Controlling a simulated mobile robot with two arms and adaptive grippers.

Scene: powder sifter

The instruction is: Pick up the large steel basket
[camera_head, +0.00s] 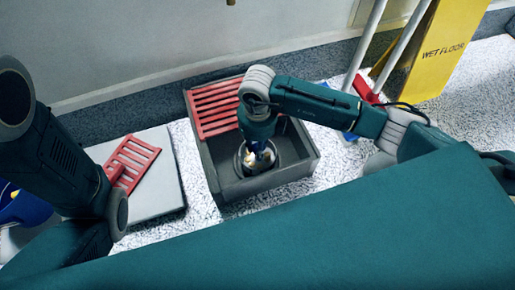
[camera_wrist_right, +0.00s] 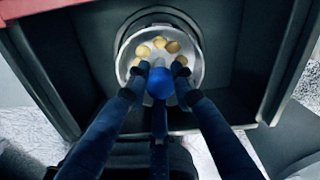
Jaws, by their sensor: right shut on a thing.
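The large steel basket (camera_head: 243,163) is a round, shiny metal vessel inside a dark grey open box (camera_head: 215,186). In the right wrist view the basket (camera_wrist_right: 196,58) holds several small yellowish pieces. My right gripper (camera_head: 260,156) points down into the box at the basket. In the wrist view its dark blue fingers (camera_wrist_right: 160,84) close in at the basket's near side, around a rounded blue piece (camera_wrist_right: 160,83). The exact contact is partly hidden by the fingers.
A red slatted grate (camera_head: 215,105) lies at the box's back left. Another red grate (camera_head: 131,161) lies on a grey slab (camera_head: 160,195) to the left. The box walls stand close around the basket. A yellow wet floor sign (camera_head: 440,50) stands at the back right.

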